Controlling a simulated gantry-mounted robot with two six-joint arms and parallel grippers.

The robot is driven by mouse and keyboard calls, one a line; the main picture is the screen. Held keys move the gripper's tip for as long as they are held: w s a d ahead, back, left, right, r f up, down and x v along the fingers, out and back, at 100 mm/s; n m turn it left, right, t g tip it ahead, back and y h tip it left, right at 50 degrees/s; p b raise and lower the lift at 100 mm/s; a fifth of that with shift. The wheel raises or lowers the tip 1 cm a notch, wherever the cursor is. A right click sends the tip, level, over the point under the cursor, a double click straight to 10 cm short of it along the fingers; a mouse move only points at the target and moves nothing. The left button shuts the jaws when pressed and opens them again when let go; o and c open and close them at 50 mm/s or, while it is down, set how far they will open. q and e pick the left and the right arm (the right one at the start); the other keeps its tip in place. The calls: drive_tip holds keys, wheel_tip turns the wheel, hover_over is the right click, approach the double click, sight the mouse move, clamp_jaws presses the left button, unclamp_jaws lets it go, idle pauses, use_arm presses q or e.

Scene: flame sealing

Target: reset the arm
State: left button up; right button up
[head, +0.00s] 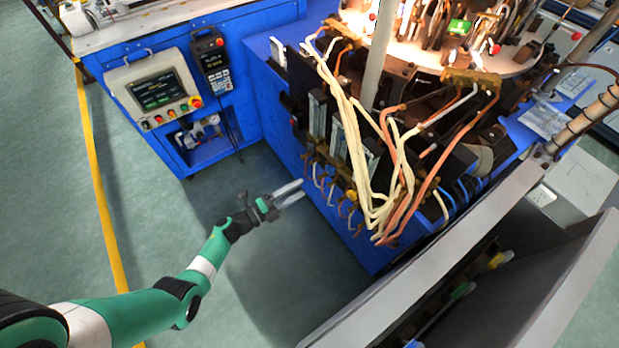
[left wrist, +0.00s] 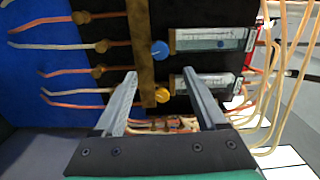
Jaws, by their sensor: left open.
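My left gripper (head: 288,193) is open and empty in the head view, at the end of my green and white arm from the lower left. It is held over the floor, just left of the blue machine's front side. In the left wrist view its two grey fingers (left wrist: 160,95) stand apart with nothing between them. Beyond them are a blue knob (left wrist: 160,49), a yellow knob (left wrist: 162,95) and clear flow tubes (left wrist: 212,40) on a dark panel. I cannot tell whether a finger touches the panel. My right gripper is not in view.
The blue machine (head: 262,88) carries cream and orange hoses (head: 345,110) that hang close to the right of my gripper. A control box with a screen (head: 155,92) is at the upper left. A grey panel (head: 440,265) is at the lower right. The green floor (head: 165,215) is clear.

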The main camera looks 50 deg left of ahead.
use_arm(q)
drive_tip(key=shift+s, duration=0.4)
drive_tip(key=shift+w, duration=0.1)
